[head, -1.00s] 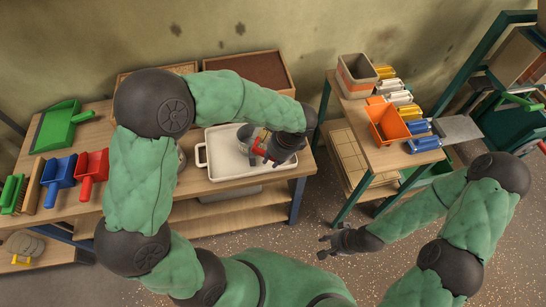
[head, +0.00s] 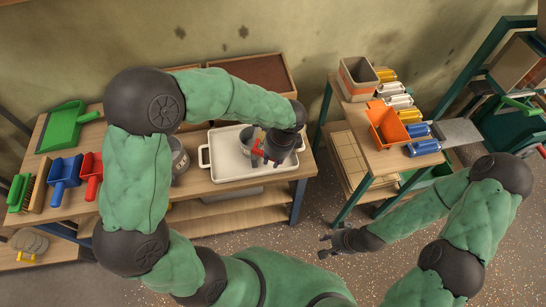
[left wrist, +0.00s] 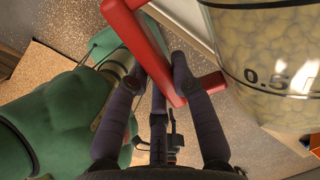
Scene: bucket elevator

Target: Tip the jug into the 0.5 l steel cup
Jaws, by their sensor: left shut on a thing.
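My left gripper (head: 262,155) is over the white tray and shut on the red handle (left wrist: 150,50) of the jug. In the left wrist view the jug (left wrist: 265,50) is clear, marked 0.5, and holds pale yellowish pieces. In the head view little more than its red handle (head: 257,152) can be told apart; my gripper hides part of it. A grey metal-looking vessel (head: 246,136) is in the tray, close left of the gripper; its marking is not readable. Whether the jug touches it I cannot tell. My right gripper (head: 326,245) is open and empty over the floor.
The white tray (head: 222,172) lies on the wooden bench. A grey can (head: 180,158) with a dark marking stands left of it, partly behind my arm. Coloured scoops (head: 64,178) and a green dustpan (head: 66,124) are at the left. An orange bin (head: 388,125) is on the right shelf.

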